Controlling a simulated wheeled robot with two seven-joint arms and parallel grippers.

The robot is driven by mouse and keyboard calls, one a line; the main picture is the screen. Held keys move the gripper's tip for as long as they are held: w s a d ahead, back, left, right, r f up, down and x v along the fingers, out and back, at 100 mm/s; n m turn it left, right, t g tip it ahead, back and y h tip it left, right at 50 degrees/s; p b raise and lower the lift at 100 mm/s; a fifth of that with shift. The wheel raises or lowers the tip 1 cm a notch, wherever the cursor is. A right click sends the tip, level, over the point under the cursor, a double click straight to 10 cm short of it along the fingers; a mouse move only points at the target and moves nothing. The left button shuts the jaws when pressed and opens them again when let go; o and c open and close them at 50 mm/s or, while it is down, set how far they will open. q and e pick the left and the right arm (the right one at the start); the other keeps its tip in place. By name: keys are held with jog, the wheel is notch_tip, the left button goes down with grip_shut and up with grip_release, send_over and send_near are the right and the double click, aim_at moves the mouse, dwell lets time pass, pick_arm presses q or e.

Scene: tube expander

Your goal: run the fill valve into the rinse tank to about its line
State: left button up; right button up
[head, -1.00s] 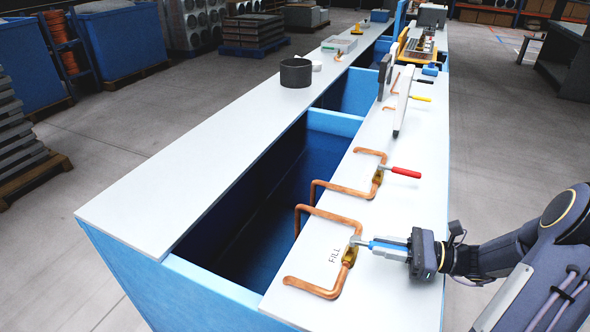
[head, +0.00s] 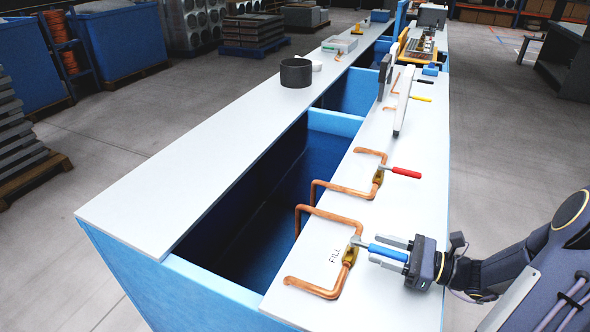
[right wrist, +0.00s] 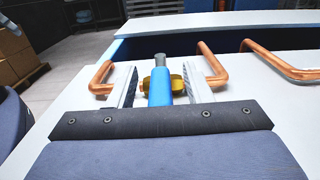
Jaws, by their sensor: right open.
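The fill valve has a brass body (head: 349,256) and a blue handle (head: 389,252), beside the printed word FILL on the right-hand white worktop. Its handle points right, away from the tank. Copper pipe (head: 318,291) runs from it and bends at the tank's edge. The deep blue tank (head: 262,225) beside it is dark inside; I cannot make out a water level or a line. My right gripper (head: 386,250) is open, with one finger on each side of the blue handle. In the right wrist view, the handle (right wrist: 160,88) lies between the spread fingers. My left gripper is not in view.
A red-handled valve (head: 403,172) with its own copper pipe is farther along the worktop. Yellow and black handles and upright panels (head: 403,100) stand beyond. A dark round pot (head: 296,72) sits on the left-hand white worktop (head: 190,165), which is mostly clear.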

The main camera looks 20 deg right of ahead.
jog(key=shift+p+v, duration=0.65)
jog(key=shift+v, duration=2.9)
